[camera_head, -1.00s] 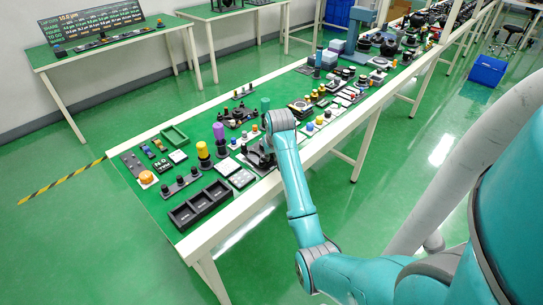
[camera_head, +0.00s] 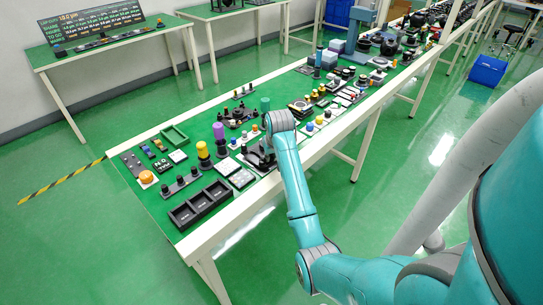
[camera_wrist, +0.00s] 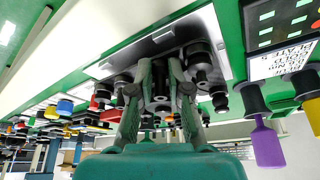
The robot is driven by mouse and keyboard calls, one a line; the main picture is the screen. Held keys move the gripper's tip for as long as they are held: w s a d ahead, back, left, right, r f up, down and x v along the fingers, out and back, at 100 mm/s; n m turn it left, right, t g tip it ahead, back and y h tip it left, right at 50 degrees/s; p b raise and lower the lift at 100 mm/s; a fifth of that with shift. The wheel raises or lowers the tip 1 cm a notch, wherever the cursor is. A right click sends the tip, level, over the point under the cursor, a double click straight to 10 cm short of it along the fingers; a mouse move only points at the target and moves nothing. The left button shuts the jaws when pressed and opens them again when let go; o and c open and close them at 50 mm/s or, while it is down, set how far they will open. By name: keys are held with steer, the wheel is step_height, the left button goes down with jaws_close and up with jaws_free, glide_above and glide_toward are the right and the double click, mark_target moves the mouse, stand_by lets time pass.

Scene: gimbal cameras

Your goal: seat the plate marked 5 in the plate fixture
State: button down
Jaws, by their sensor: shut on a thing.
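In the wrist view, my gripper (camera_wrist: 162,78) has its two fingers closed in around a dark, rounded part, mostly hidden between them. Behind the fingertips lies a flat grey metallic plate (camera_wrist: 211,28) with a dark edge, with dark round posts (camera_wrist: 199,58) beside the right finger. I cannot tell whether the held part belongs to this plate or to a fixture, and no number shows on it. A white card (camera_wrist: 284,62) at the right carries text that seems to read "PLATE 5". In the head view, the arm's end (camera_head: 280,121) covers the gripper, above a black fixture (camera_head: 257,161).
In the head view, a black three-bin tray (camera_head: 199,207) stands at the table's near corner. A yellow-black post (camera_head: 203,152) and a purple-topped post (camera_head: 219,134) stand left of the arm; the purple one shows in the wrist view (camera_wrist: 268,148). A green tray (camera_head: 174,138) lies further left.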

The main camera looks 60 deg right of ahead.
steer(key=shift+f, duration=0.9)
steer(key=c, duration=1)
jaws_free()
steer(key=shift+c, duration=0.2)
steer(key=v, duration=1.2)
steer(key=shift+d, duration=0.1)
